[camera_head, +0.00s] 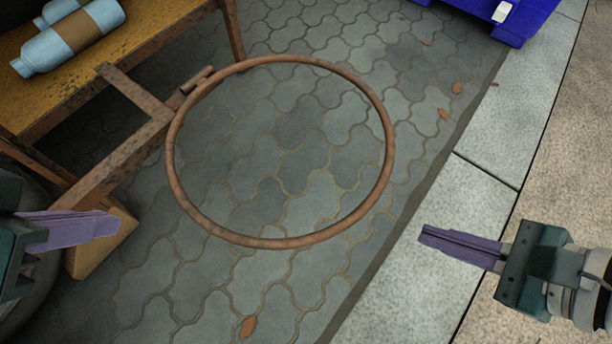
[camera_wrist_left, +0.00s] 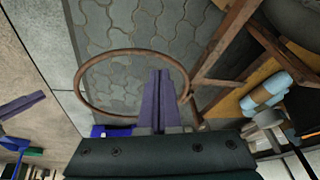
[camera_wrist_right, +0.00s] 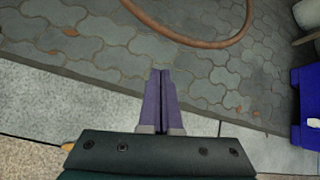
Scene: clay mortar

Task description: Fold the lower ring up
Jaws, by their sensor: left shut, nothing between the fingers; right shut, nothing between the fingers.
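A rusty brown ring (camera_head: 388,120) sticks out from a rusty metal frame (camera_head: 140,145), joined at a hinge (camera_head: 196,80) on its left side. It looks roughly level, above the paving. The ring also shows in the left wrist view (camera_wrist_left: 78,88), and part of its rim shows in the right wrist view (camera_wrist_right: 215,44). My left gripper (camera_head: 118,226) is shut and empty, left of and below the ring. My right gripper (camera_head: 424,236) is shut and empty, right of and below the ring, apart from it. Only one ring is clearly visible.
A wooden table (camera_head: 150,30) at the upper left holds light blue bottles (camera_head: 70,38) with brown bands. A blue bin (camera_head: 525,20) stands at the upper right. A wooden block (camera_head: 100,245) is near my left gripper. Paving inside and below the ring is clear except for leaves.

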